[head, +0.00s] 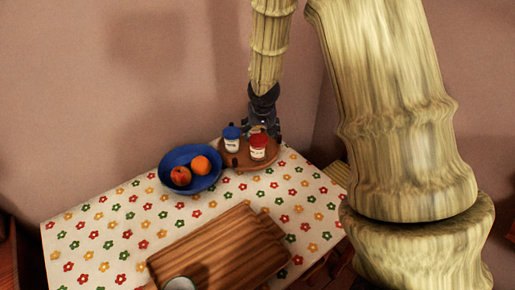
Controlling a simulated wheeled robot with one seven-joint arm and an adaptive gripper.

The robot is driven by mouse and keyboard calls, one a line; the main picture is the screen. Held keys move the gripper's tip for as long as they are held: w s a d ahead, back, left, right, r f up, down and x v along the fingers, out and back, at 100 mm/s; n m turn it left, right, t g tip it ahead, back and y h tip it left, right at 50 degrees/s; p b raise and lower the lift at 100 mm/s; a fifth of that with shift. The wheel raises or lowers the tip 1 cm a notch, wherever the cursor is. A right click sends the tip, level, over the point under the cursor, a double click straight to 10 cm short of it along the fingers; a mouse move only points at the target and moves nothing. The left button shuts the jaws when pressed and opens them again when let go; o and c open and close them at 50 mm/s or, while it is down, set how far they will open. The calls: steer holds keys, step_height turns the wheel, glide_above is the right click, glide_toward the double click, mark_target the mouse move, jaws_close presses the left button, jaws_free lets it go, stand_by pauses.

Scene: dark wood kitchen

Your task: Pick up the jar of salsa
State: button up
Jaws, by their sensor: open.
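A small white jar with a red lid (258,147) stands upright on a round wooden board (238,161) at the table's far corner. A similar jar with a blue lid (232,138) stands to its left on the same board. The labels are too small to read, so I cannot tell for sure which is the salsa; the red-lidded one looks likeliest. My gripper (263,131) is open and points down just behind the two jars. Its fingertips are partly hidden by the jars, and something small and tan shows between them.
A blue bowl (171,159) with two orange-red fruits (200,165) sits left of the jars. A wooden cutting board (225,246) with a cup (179,284) at its near edge lies in front. The flowered tablecloth (110,225) is clear at left. Walls stand close behind.

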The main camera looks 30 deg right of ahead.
mark_target(260, 138)
steer(key=shift+x, duration=2.4)
steer(key=shift+w+a+f+p, duration=0.1)
steer(key=shift+w+f+p, duration=0.1)
steer(key=shift+f, duration=0.6)
steer(key=shift+w+a+f+p, duration=0.1)
steer(key=shift+w+f+p, duration=0.05)
steer(key=shift+f, duration=0.65)
steer(key=shift+x, duration=1.15)
steer(key=shift+d, duration=0.1)
steer(key=c, duration=1.2)
